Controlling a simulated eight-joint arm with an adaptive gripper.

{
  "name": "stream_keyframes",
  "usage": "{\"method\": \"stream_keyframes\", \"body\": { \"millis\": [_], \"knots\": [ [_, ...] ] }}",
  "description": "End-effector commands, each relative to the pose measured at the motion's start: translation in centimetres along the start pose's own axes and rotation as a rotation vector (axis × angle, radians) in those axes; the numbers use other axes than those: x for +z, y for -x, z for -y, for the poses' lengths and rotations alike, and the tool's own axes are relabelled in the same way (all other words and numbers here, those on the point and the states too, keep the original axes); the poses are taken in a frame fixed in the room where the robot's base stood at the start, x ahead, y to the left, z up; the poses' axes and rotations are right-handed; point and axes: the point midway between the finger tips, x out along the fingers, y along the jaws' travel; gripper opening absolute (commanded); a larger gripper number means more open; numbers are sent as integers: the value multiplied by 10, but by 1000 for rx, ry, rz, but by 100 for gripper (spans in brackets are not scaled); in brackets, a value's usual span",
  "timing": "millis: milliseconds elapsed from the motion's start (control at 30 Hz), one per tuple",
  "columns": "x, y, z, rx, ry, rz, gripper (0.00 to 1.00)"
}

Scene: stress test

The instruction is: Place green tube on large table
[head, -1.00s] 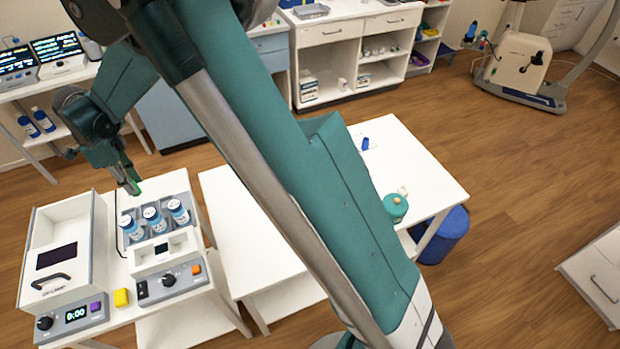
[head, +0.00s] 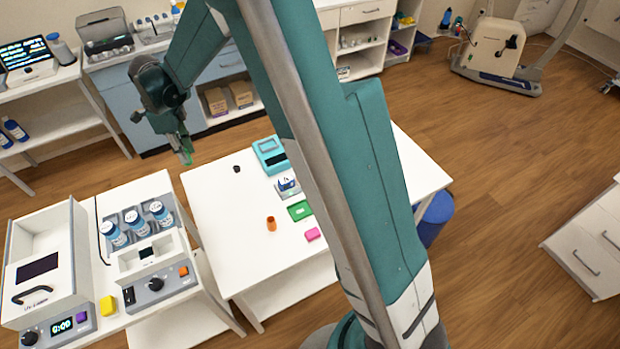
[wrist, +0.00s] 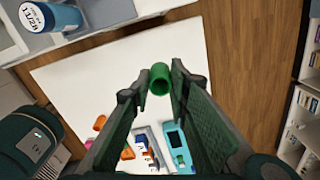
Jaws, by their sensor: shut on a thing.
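My gripper (head: 184,152) is shut on the green tube (wrist: 159,79), which sits between the fingertips in the wrist view with its round open end showing. In the head view the green tube (head: 188,160) is a small green bit at the fingertips. The large white table (head: 225,240) stands in the middle of the head view. It also fills much of the wrist view (wrist: 85,75), behind and below the tube. The tube is held in the air, apart from the tabletop. My arm hides the table's right part in the head view.
On the table are an orange cup (head: 271,224), a green tray (head: 300,211), a pink block (head: 312,234), a teal device (head: 270,156) and a small dark item (head: 237,169). The left bench holds blue-white bottles (head: 137,223). The table's front-left area is bare.

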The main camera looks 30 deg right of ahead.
Motion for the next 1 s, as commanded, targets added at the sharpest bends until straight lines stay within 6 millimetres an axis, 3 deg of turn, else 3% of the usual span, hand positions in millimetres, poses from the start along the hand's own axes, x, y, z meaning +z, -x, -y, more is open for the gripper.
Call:
{"method": "stream_keyframes", "body": {
  "millis": [500, 1000],
  "knots": [
    [-148, -14, 38, 0, -191, 0, 10],
    [-286, -26, 44, 0, -371, 0, 10]
  ]
}}
